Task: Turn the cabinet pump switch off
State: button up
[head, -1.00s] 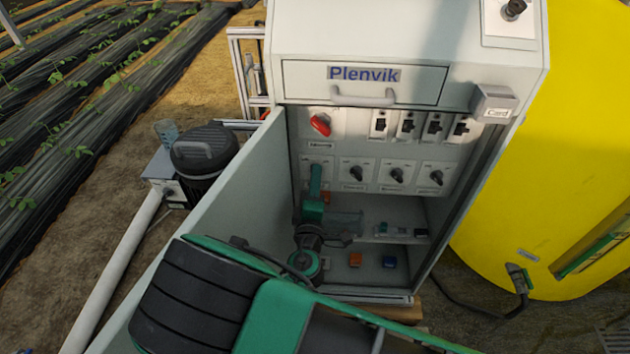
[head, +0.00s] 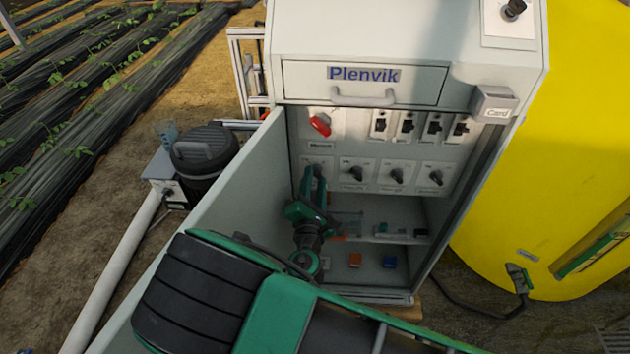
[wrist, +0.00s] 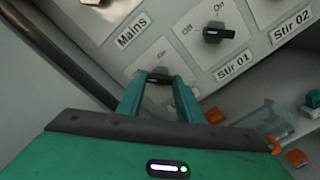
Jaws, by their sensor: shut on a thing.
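The open cabinet's inner panel (head: 440,150) has a row of rotary switches. My gripper (head: 314,172) is at the leftmost one. In the wrist view, its two green fingers (wrist: 160,80) are shut on this switch's dark knob (wrist: 158,76), one finger on each side. An "On" mark shows just above the knob. The name label of this switch is hidden behind my gripper, so I cannot read it. Beside it are the Stir 01 switch (wrist: 218,33) and the Stir 02 label (wrist: 290,27). The Mains label (wrist: 131,30) is above.
The red mains handle (head: 320,125) and several black toggles (head: 407,125) are above. The open cabinet door (head: 225,190) stands close on the left of my arm. A shelf with small parts (head: 390,232) lies below. A yellow tank (head: 570,130) stands to the right.

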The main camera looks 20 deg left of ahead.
jog(key=shift+s+f+n, duration=0.15)
jog(key=shift+f+n, duration=0.15)
jog(key=shift+n, duration=0.2)
jog(key=o, duration=1.1)
jog(key=shift+r, duration=0.15)
jog(key=v, duration=1)
jog(key=shift+s, duration=0.3)
